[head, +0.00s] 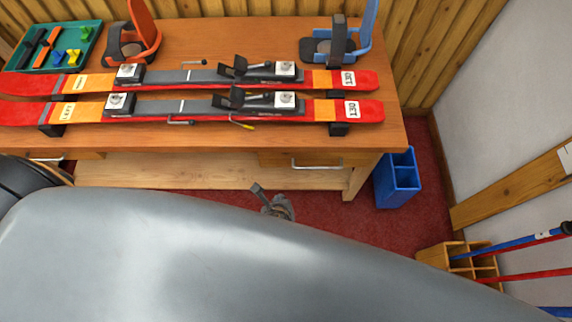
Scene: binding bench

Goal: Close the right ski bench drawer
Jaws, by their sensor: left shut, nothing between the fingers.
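The ski bench (225,40) stands across the top of the head view. Its right drawer (275,158) shows under the tabletop's front edge, with a pale metal bar handle (317,167). Only a thin strip of its front is visible, so I cannot tell how far it stands open. My left gripper (257,188) shows beyond my large grey arm, below and left of that handle and apart from it in the picture. It is shut and empty, and partly hidden by the arm. My right gripper is not in view.
Two red skis (230,75) (215,108) lie along the benchtop. Orange (142,35) and blue (362,35) bindings and a green tray (85,55) stand behind. A left drawer handle (47,159) shows. A blue bin (398,180) stands right of the bench, near a wooden pole rack (440,257).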

